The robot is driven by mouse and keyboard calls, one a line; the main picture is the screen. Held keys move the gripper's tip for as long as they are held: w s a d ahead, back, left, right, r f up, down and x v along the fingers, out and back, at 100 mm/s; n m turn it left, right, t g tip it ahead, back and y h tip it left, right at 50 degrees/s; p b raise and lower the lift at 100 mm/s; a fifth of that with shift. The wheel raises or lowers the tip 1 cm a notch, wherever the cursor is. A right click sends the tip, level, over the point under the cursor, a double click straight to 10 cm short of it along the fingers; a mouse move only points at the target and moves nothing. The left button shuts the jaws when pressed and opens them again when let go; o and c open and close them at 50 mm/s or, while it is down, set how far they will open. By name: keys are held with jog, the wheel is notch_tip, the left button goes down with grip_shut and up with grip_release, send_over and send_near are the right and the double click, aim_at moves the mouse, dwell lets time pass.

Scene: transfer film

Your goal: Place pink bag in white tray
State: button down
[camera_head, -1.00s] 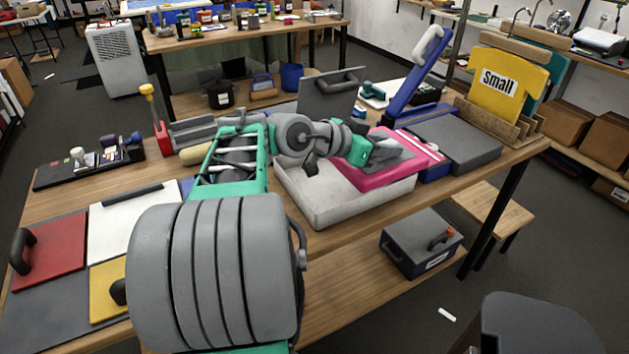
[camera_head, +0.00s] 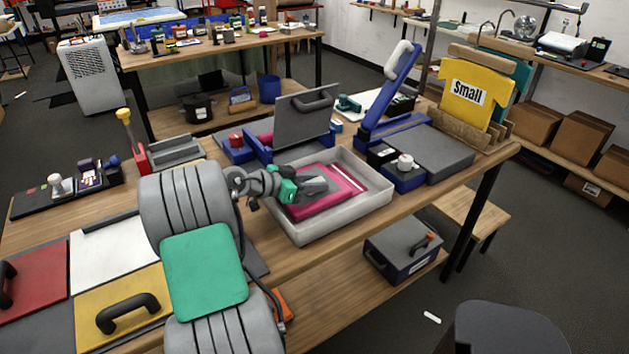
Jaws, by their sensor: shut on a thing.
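The pink bag (camera_head: 345,181) lies flat inside the white tray (camera_head: 372,203), with its far right part showing pale stripes. The tray stands on the wooden table right of my arm. My gripper (camera_head: 326,186) is low over the tray, shut on the pink bag near its left part. The grey fingers cover part of the bag, and the exact grip is hard to see.
A blue-and-grey press (camera_head: 432,148) stands right of the tray, and another with a raised grey plate (camera_head: 303,117) stands behind it. A yellow "Small" shirt (camera_head: 479,92) is at the back right. Coloured panels (camera_head: 125,302) lie at the left front.

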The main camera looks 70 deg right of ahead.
jog(key=shift+f, duration=0.1)
jog(key=c, duration=1.1)
grip_release()
jog(key=shift+r, duration=0.3)
jog(key=b+v, duration=0.1)
jog(key=v, duration=1.1)
jog(key=shift+f, duration=0.1)
